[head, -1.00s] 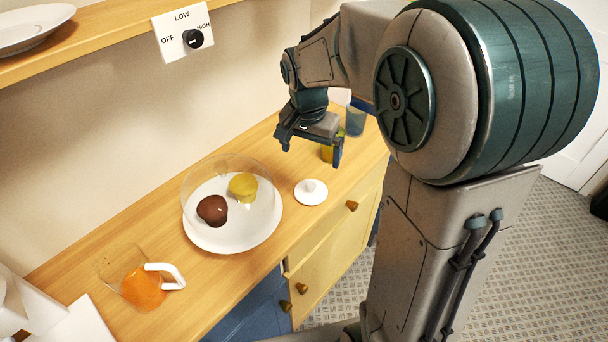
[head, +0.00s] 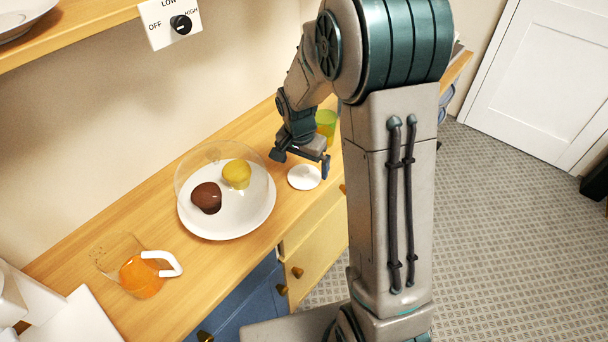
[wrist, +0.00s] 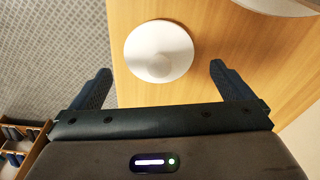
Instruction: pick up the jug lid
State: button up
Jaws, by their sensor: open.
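The jug lid (head: 304,177) is a small white disc with a round knob, lying flat on the wooden counter to the right of the large plate. It also shows in the wrist view (wrist: 159,50), beyond my fingertips and roughly between their lines. My gripper (head: 299,165) is open and empty, above the counter close to the lid. In the wrist view its two dark fingers (wrist: 161,80) stand wide apart, with the lid's near edge just ahead of them. The glass jug (head: 140,275) with orange liquid and a white handle stands at the counter's left end, without a lid on it.
A white plate (head: 240,222) under a clear dome holds a brown and a yellow item, left of the lid. A yellow-green cup (head: 326,122) stands behind my gripper. The counter's front edge runs close to the lid. A dial panel (head: 173,22) is on the wall.

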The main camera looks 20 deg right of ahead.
aim_at(304, 169)
jog(key=shift+w+d+f, duration=0.1)
jog(key=shift+f, duration=0.65)
jog(key=shift+w+d+f, duration=0.1)
jog(key=shift+f, duration=0.65)
jog(key=shift+s, duration=0.1)
jog(key=c, duration=0.9)
jog(key=shift+r, duration=0.1)
